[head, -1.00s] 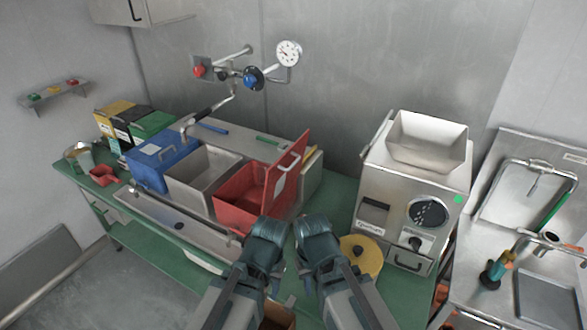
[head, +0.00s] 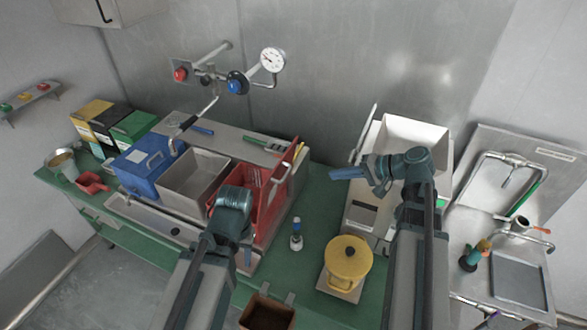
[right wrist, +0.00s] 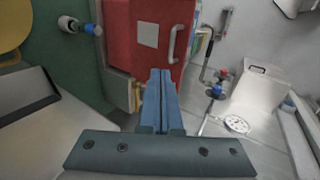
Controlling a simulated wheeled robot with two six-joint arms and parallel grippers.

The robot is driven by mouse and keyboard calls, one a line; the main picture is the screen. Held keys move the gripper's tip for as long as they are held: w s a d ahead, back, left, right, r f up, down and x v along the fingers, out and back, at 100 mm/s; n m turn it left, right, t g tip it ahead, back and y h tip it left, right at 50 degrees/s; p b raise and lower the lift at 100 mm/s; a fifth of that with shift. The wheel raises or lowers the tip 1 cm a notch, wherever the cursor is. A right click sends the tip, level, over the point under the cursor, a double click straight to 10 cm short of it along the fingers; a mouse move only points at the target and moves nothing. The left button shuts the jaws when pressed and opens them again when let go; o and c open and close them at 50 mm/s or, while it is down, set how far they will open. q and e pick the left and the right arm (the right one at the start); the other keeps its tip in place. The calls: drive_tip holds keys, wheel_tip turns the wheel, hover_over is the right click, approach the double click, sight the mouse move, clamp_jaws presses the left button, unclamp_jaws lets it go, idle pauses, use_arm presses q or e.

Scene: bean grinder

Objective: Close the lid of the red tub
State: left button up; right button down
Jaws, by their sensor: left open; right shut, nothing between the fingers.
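The red tub (head: 247,182) stands at the right end of the row of tubs. Its red lid (head: 277,190) is raised at the tub's right side, leaning slightly right, with a handle on its outer face. In the right wrist view the lid (right wrist: 147,62) shows its white label and handle, beyond my fingers. My right gripper (head: 347,173) is shut and empty, pointing left toward the lid, with a gap between. It also shows in the right wrist view (right wrist: 162,75). My left gripper (head: 247,257) is open, low in front of the tub; its fingers are mostly hidden by my arm.
A grey tub (head: 193,178) and a blue tub (head: 145,165) stand left of the red tub. A small bottle (head: 296,236), a yellow canister (head: 348,260) and the grinder (head: 412,135) stand to the right. Green counter lies between lid and grinder.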

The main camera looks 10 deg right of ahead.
sight(282, 183)
drive_tip(key=a+r+b+x, duration=0.1)
drive_tip(key=b+x, duration=0.4)
drive_tip(key=x, duration=0.8)
drive_tip(key=shift+w+r, duration=0.2)
drive_tip(key=shift+w, duration=0.2)
drive_tip(key=shift+a, duration=0.2)
